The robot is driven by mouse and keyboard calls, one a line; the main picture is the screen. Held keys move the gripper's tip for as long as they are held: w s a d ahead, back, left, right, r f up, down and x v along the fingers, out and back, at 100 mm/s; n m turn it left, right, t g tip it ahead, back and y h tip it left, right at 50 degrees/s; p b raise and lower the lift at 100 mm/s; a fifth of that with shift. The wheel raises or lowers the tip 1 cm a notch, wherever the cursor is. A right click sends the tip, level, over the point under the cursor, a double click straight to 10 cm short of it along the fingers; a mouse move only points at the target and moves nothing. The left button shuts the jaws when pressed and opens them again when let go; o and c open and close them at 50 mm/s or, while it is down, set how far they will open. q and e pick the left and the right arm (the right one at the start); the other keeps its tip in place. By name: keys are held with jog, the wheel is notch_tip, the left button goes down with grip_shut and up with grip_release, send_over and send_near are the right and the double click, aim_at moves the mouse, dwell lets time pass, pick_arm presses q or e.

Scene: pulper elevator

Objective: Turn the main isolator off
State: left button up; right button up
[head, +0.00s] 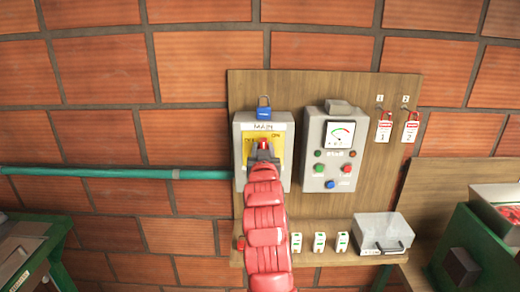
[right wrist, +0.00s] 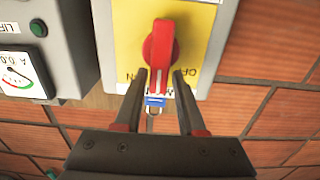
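The main isolator is a grey box (head: 283,160) labelled MAIN, with a yellow plate (right wrist: 203,20) and a red rotary handle (right wrist: 162,50). The right wrist view shows it upside down, with the handle's narrow end lying towards my fingers and the ON and OFF lettering either side. My right gripper (right wrist: 160,76) is open, its two dark fingers flanking the handle's end with gaps on both sides. I cannot tell how deep the handle sits between them. In the head view my right gripper (head: 263,155) covers the lower part of the isolator. My left gripper is out of view.
A blue padlock (head: 264,112) sits at the isolator's top. A grey meter box (head: 314,155) with buttons is close on its right. Tags (head: 384,131) hang farther right. A teal pipe (head: 120,173) runs left.

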grip_shut()
jog(key=shift+a+f+n+b, duration=0.4)
jog(key=shift+n+b, duration=0.9)
jog(key=shift+n, duration=1.7)
jog(key=shift+a+f+n+b, duration=0.4)
jog(key=shift+n+b, duration=0.9)
jog(key=shift+n, duration=1.7)
jog(key=shift+a+f+n+b, duration=0.4)
jog(key=shift+n+b, duration=0.9)
jog(key=shift+n, duration=1.7)
